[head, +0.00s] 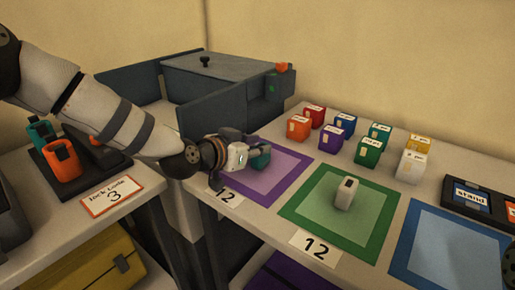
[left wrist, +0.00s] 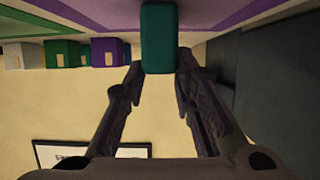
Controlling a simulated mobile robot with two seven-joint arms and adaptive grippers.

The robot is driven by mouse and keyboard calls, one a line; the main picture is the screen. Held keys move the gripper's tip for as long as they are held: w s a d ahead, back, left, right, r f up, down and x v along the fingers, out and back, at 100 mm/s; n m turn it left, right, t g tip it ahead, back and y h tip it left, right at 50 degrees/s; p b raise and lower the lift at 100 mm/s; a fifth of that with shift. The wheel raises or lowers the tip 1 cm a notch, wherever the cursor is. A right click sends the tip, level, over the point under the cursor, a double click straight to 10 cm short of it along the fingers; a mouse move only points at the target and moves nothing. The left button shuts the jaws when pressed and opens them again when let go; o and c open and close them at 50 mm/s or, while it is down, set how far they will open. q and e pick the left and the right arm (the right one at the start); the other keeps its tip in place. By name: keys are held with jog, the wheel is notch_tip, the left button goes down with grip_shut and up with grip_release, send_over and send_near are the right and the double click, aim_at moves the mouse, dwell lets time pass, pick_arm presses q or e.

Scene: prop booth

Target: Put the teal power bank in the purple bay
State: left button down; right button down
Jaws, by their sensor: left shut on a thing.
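The teal power bank (head: 261,157) is held in my left gripper (head: 253,157), over the back left part of the purple bay (head: 285,188). In the left wrist view the teal power bank (left wrist: 158,38) stands between the two fingertips (left wrist: 160,72), which press on its sides. The gripper reaches in low from the left. Whether the power bank touches the bay's surface cannot be told. The purple bay is a lilac square with a purple border, partly hidden by the gripper.
A blue bay (head: 450,250) is empty. Several coloured blocks (head: 369,150) stand behind the bays. A grey open-topped box (head: 210,118) stands behind my left arm. A dark tray (head: 45,165) holds orange and teal devices at left.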

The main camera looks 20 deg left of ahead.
pick_arm(q)
jog(key=shift+r, duration=0.15)
jog(key=shift+f, duration=0.25)
jog(key=c, duration=1.3)
grip_release()
jog(key=shift+r, duration=0.15)
jog(key=p+v, duration=0.3)
jog(key=v, duration=0.9)
pick_arm(e)
jog(key=shift+t, duration=0.7)
jog(key=w+r, duration=0.3)
jog(key=shift+w+r, duration=0.35)
jog(key=shift+r, duration=0.05)
